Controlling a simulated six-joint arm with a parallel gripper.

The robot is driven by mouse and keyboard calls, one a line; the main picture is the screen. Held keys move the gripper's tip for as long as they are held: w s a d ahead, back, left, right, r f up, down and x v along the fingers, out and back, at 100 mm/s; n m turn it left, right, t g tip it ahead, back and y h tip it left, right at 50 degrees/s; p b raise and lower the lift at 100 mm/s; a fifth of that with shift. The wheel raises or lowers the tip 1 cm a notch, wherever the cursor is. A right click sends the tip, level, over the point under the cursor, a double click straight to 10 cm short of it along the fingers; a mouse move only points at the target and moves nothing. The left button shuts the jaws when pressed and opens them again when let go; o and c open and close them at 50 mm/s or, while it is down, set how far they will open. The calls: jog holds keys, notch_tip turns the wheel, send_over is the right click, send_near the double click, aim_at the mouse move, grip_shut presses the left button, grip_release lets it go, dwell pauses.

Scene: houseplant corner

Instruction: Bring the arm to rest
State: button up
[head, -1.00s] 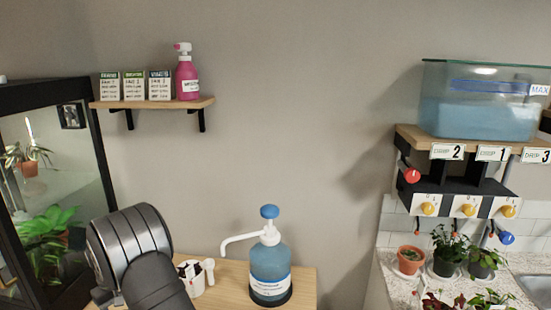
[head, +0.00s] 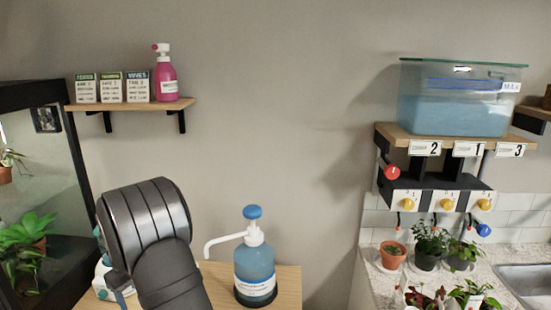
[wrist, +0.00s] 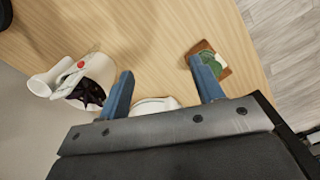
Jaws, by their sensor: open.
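My gripper (wrist: 158,90) shows in the wrist view with its two blue fingers spread apart and nothing between them. It points down over the wooden table (wrist: 150,30). A white cup with dark contents (wrist: 97,82) is to the left of the fingers. A small green-and-brown item (wrist: 210,65) lies by the right fingertip; I cannot tell whether they touch. A white rounded thing (wrist: 153,105) is partly hidden behind the gripper body. In the head view my dark arm stands at the lower left and hides much of the table's left part.
A blue pump bottle (head: 255,270) stands on the table right of my arm. A glass cabinet with plants (head: 45,190) is at the left. A wall shelf (head: 130,104) holds boxes and a pink bottle. A water tank (head: 455,105) and potted plants (head: 427,248) are at the right.

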jog(key=s+d+f, duration=0.4)
jog(key=s, duration=0.2)
notch_tip(320, 180, down, 10)
jog(key=shift+a+f, duration=0.15)
jog(key=r, duration=0.4)
jog(key=shift+w+a+r, duration=0.15)
jog(key=shift+w, duration=0.05)
jog(key=shift+r, duration=0.6)
